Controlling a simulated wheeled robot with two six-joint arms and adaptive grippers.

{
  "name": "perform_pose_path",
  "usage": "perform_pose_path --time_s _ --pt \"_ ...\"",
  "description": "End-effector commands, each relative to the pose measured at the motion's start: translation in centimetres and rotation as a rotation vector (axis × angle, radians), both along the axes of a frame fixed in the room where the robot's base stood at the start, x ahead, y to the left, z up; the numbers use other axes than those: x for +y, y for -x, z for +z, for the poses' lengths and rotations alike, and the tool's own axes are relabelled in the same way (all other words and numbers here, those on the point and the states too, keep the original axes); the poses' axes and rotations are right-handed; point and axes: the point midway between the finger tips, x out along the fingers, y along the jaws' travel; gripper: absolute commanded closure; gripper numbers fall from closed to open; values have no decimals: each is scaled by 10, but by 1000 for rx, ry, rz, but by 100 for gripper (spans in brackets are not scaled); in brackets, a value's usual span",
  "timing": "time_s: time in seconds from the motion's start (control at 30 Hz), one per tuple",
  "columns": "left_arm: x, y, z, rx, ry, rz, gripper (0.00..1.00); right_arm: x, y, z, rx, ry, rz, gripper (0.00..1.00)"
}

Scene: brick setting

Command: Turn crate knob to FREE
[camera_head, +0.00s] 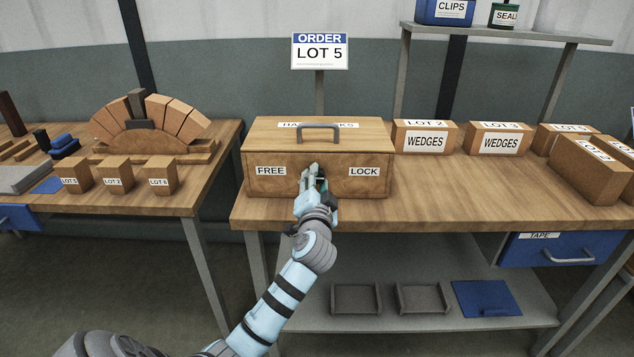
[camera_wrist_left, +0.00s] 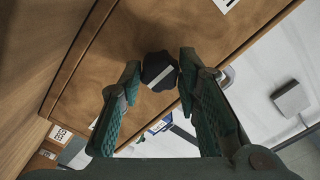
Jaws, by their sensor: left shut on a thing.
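The wooden crate (camera_head: 283,137) stands on the bench with a grey handle on its lid. Its front has a FREE label (camera_head: 271,171) on the left and a LOCK label (camera_head: 364,171) on the right. My left gripper (camera_head: 314,172) is at the front between the labels and hides the knob in the head view. In the left wrist view the dark knob (camera_wrist_left: 158,71) with a pale stripe sits between the fingertips of my left gripper (camera_wrist_left: 160,66), which is shut on it. I cannot tell which label the stripe points to. My right gripper is not in view.
Boxes marked WEDGES (camera_head: 424,137) stand right of the crate. A LOT 5 order sign (camera_head: 319,52) rises behind it. The left table holds a brick arch (camera_head: 150,140) and small blocks. Trays (camera_head: 356,299) lie on the shelf below. Bench top before the crate is clear.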

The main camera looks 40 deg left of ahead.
Motion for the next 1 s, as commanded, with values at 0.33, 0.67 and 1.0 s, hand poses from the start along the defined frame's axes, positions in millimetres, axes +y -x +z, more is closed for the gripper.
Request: perform_pose_path --time_s 0.33,0.67,1.0 --pt "0 0 -1 4 2 0 52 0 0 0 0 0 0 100" --pt "-1 1 -1 2 -1 0 50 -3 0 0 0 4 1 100" --pt "-47 61 -2 2 5 0 50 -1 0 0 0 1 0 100"
